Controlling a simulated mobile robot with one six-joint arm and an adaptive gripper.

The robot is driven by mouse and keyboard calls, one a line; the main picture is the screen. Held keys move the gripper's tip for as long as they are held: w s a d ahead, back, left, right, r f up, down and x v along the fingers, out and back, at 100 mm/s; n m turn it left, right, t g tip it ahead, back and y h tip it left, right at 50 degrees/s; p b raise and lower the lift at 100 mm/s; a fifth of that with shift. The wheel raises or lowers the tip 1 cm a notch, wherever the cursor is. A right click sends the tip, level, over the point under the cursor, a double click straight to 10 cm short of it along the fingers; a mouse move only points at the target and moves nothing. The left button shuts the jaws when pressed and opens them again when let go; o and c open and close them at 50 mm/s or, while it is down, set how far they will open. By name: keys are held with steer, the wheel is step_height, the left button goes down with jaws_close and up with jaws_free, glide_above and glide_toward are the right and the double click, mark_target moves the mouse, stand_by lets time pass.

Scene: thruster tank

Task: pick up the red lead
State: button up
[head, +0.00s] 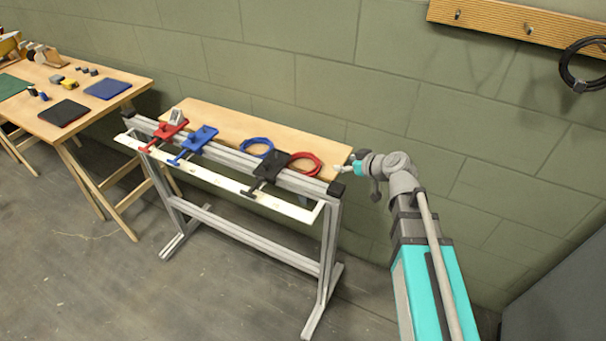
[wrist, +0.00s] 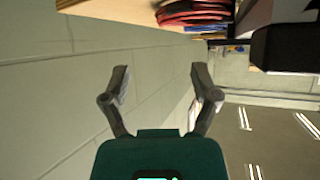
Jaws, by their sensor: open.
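The red lead (head: 306,164) is a coil lying at the right end of a narrow wooden shelf (head: 228,122) in the head view. It also shows at the top of the wrist view (wrist: 195,14), partly cut off by the frame edge. My gripper (head: 342,170) is just right of the shelf's right end, a short way from the coil. In the wrist view my gripper (wrist: 158,75) has its fingers spread, with nothing between them but the wall behind.
A blue coil (head: 257,147) lies left of the red one. Black (head: 270,172), blue (head: 196,142) and red (head: 165,132) clamps sit along the front rail. A wooden table (head: 100,112) stands left. A wall rack (head: 520,22) holds a black cable (head: 578,80).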

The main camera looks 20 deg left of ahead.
steer(key=shift+a, duration=0.25)
steer(key=b, duration=0.4)
glide_toward(317, 156)
steer(key=x, duration=0.4)
steer(key=shift+s+f, duration=0.15)
steer(key=shift+f, duration=0.3)
steer(key=shift+w+a+f, duration=0.2)
steer(key=shift+a, duration=0.35)
steer(key=shift+r+b+x, duration=0.1)
steer(key=shift+b+x, duration=0.5)
steer(key=shift+x, duration=0.75)
steer(key=shift+r+b+x, duration=0.15)
steer(key=shift+b+x, duration=0.4)
steer(key=shift+x, duration=0.75)
steer(key=shift+w, duration=0.15)
jaws_close()
